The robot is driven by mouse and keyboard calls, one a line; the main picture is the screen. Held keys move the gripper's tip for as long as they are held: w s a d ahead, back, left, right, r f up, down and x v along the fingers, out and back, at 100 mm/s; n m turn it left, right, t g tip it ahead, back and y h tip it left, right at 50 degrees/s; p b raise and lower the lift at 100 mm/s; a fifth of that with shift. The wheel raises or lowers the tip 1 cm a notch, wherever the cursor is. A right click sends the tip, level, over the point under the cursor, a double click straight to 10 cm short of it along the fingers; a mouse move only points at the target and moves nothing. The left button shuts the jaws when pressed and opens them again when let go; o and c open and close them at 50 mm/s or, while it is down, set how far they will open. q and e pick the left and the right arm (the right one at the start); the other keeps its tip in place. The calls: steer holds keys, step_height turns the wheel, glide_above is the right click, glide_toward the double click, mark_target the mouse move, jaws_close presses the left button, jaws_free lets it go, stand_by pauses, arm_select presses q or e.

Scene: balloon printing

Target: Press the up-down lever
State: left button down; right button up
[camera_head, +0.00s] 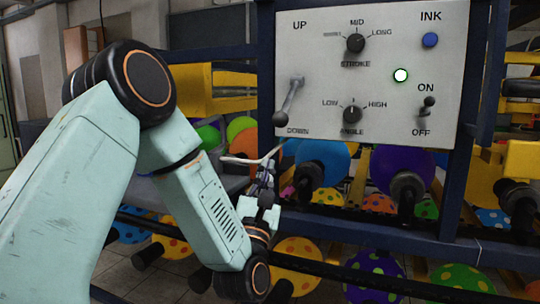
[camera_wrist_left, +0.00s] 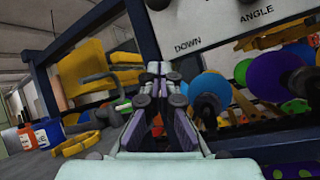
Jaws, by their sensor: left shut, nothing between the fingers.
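The up-down lever (camera_head: 291,97) is a grey arm with a dark round knob, on the left side of the white control panel (camera_head: 325,60). It slants down and left, and its knob is just above the DOWN label. In the left wrist view a dark knob (camera_wrist_left: 157,4) shows at the top edge, above the DOWN label. My left gripper (camera_head: 265,178) is below the panel's lower left corner, under the lever and apart from it. Its fingers (camera_wrist_left: 158,70) are shut and empty. My right gripper is in neither view.
The panel also has a stroke dial (camera_head: 355,43), an angle dial (camera_head: 352,114), a blue ink button (camera_head: 430,40), a lit lamp (camera_head: 400,75) and an on-off toggle (camera_head: 428,106). Colourful balloons (camera_head: 323,163) on holders and a dark blue frame (camera_head: 460,120) stand behind and beside my gripper.

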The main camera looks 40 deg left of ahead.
arm_select(q)
steer(key=w+r, duration=0.4)
steer(key=r, duration=0.3)
steer(key=shift+w+a, duration=0.15)
stand_by(0.3)
steer(key=shift+r, duration=0.15)
